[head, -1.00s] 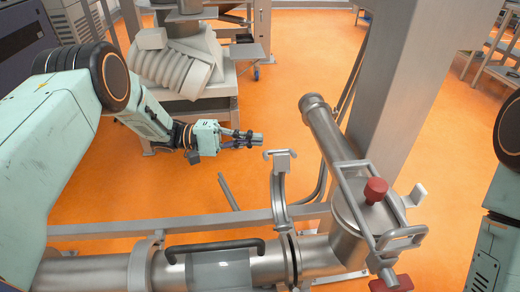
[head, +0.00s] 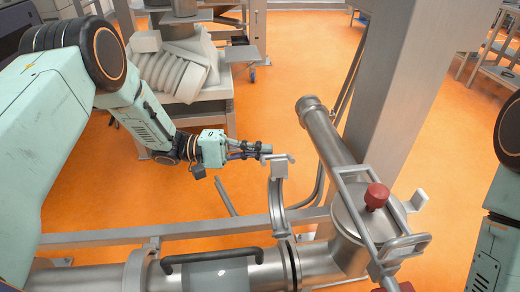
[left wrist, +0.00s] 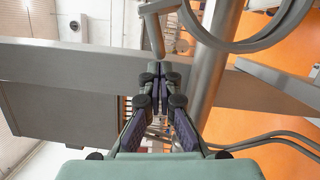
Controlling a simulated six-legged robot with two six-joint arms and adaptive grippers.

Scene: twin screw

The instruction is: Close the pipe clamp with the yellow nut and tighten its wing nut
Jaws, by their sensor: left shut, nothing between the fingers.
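The pipe clamp stands open in the head view. Its curved grey half (head: 276,205) swings up from the horizontal pipe, with a bracket-like end at its top. No yellow nut can be made out in either view. My left gripper (head: 266,150) is shut and empty, its fingertips right by the top end of the raised half; I cannot tell whether they touch. In the left wrist view the shut fingers (left wrist: 158,76) point forward, and a grey curved band shows above right of them. My right gripper is out of view.
A steel pipe branch (head: 328,135) with a hinged frame and red knob (head: 376,196) stands to the right, beside a thick grey post (head: 400,90). A dark handle (head: 212,256) sits on the front pipe.

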